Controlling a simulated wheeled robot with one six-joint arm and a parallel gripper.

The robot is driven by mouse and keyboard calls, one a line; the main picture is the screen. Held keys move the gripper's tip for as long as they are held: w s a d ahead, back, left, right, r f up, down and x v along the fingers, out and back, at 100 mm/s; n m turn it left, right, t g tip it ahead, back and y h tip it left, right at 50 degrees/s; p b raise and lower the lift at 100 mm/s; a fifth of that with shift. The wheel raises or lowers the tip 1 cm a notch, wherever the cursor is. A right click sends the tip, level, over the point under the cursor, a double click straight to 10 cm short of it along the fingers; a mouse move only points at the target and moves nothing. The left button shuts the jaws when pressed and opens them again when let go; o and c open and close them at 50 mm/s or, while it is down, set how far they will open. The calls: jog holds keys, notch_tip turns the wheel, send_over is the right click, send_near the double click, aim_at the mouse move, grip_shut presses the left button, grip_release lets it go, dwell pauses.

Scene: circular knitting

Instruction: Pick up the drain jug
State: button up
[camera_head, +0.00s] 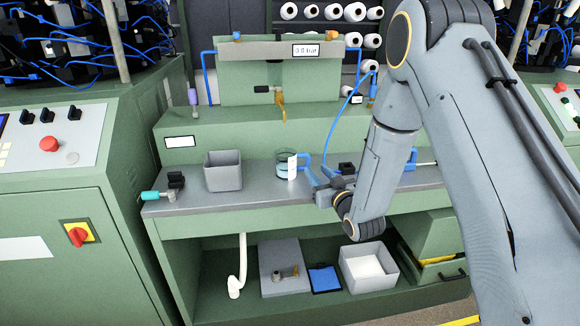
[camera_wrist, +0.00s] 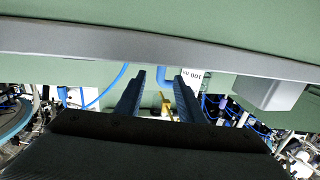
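The drain jug (camera_head: 283,167) is a small clear jug with bluish liquid, a white label and a blue handle. It stands upright on the grey bench top. My gripper (camera_head: 318,176) is just right of it, with its blue fingers pointing toward the handle. In the wrist view, which looks upside down, my gripper (camera_wrist: 160,78) is open with a clear gap between its two fingers. The jug's blue handle (camera_wrist: 161,75) shows in that gap, and its label (camera_wrist: 194,78) is partly behind the right finger. I cannot tell whether the fingertips reach past the handle.
A grey open bin (camera_head: 223,171) stands left of the jug on the bench (camera_head: 255,198). A blue hose (camera_head: 338,125) hangs behind my gripper. The lower shelf holds a grey box (camera_head: 352,256) and a blue item (camera_head: 324,279).

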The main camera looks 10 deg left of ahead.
aim_at(309, 162)
jog(key=shift+w+a+r, duration=0.1)
jog(key=shift+w+a, duration=0.3)
jog(key=shift+a, duration=0.1)
jog(key=shift+p+x, duration=0.7)
jog(key=shift+x, duration=2.7)
jog(key=shift+w+d+r, duration=0.1)
jog(key=shift+r, duration=0.05)
grip_shut()
